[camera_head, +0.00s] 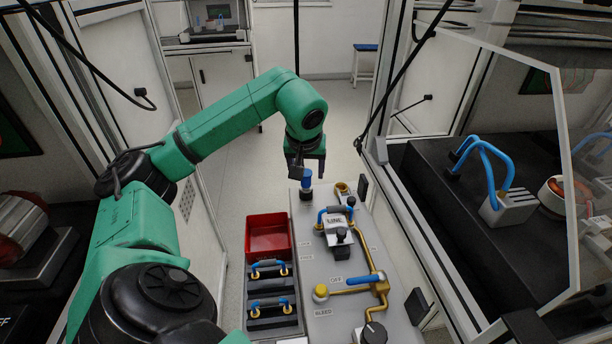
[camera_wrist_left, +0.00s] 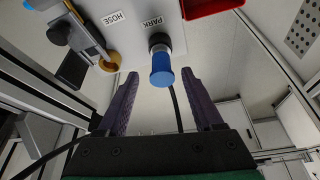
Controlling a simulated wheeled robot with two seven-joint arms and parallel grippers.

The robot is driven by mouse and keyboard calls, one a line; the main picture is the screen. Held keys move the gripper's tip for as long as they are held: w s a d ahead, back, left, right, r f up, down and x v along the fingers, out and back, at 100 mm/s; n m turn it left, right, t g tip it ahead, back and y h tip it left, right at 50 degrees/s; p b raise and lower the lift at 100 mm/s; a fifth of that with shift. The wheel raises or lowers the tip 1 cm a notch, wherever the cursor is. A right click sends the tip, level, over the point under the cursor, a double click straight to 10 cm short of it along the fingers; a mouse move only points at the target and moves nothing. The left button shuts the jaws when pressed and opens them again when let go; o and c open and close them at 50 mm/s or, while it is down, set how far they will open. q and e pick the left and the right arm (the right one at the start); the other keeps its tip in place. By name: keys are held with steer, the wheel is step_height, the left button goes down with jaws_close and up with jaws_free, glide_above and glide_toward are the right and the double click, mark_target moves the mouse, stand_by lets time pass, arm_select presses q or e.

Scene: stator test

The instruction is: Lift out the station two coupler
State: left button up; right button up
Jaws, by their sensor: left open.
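A blue-topped coupler (camera_head: 307,181) stands upright at the far end of the grey panel. In the left wrist view the blue coupler (camera_wrist_left: 162,70) sits on a dark collar beside a PARK label. My left gripper (camera_head: 307,168) is open above it, pointing down. In the left wrist view its two dark fingers stand on either side of the coupler, with gaps showing. No label in view names a station two coupler, so I cannot tell whether this is it. My right gripper is not in view.
The grey panel (camera_head: 318,268) carries a LINE block (camera_head: 336,233), a blue-handled valve (camera_head: 362,280), a yellow button (camera_head: 321,293) and a black knob (camera_head: 374,333). A red bin (camera_head: 268,236) and blue-handled parts in a rack lie left. Cabinets flank both sides; a clear door (camera_head: 545,200) hangs right.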

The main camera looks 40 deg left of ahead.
mark_target(306, 173)
arm_select(q)
steer(key=x, duration=0.3)
steer(key=shift+w+a+f, duration=0.1)
steer(key=shift+a+f, duration=0.1)
steer(key=shift+a, duration=0.05)
jaws_close()
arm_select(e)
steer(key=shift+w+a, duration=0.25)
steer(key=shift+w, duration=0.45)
arm_select(q)
steer(key=shift+r, duration=0.1)
